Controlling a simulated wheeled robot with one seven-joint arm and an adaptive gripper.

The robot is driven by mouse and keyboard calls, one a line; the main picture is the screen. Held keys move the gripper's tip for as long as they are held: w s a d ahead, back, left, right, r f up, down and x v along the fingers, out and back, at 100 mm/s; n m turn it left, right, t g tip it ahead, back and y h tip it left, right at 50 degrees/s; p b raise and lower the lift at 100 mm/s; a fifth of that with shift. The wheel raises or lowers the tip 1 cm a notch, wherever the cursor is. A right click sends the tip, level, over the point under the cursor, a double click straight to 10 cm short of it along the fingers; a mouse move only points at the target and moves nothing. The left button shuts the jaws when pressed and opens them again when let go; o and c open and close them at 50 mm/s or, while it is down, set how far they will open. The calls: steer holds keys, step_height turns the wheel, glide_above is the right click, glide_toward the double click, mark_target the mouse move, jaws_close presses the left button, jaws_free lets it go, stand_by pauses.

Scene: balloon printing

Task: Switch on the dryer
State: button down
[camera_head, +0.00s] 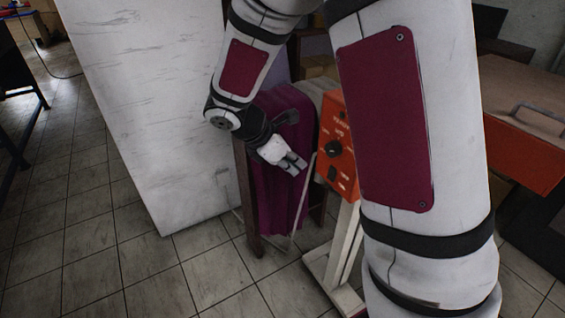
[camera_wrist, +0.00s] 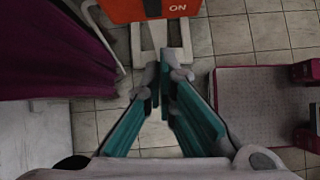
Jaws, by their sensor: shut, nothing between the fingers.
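The dryer's orange control box (camera_head: 337,152) stands on a pale stand, with dark knobs and a black switch (camera_head: 332,173) low on its face. My arm hides part of its right side. In the wrist view, the orange box (camera_wrist: 130,12) is at the top edge, with a dark switch (camera_wrist: 152,8) beside the word ON. My gripper (camera_head: 298,164) is to the left of the box, apart from it in the head view. In the wrist view, my gripper (camera_wrist: 164,76) has its fingertips close together, below the box, with nothing held. Contact with the switch does not show.
A purple cloth (camera_head: 283,200) hangs on a wooden frame behind my gripper. A large white panel (camera_head: 150,110) stands at left. An orange-sided table (camera_head: 525,150) is at right. The pale stand (camera_head: 345,245) rests on tiled floor. The floor at lower left is free.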

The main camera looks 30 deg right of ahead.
mark_target(331, 174)
steer(key=w+d+f+n, duration=0.1)
steer(key=d+f, duration=0.8)
steer(key=f, duration=0.1)
steer(key=shift+w, duration=0.2)
stand_by(0.3)
steer(key=shift+d+f+h+b, duration=0.55)
steer(key=shift+h+b, duration=0.35)
steer(key=shift+b, duration=0.25)
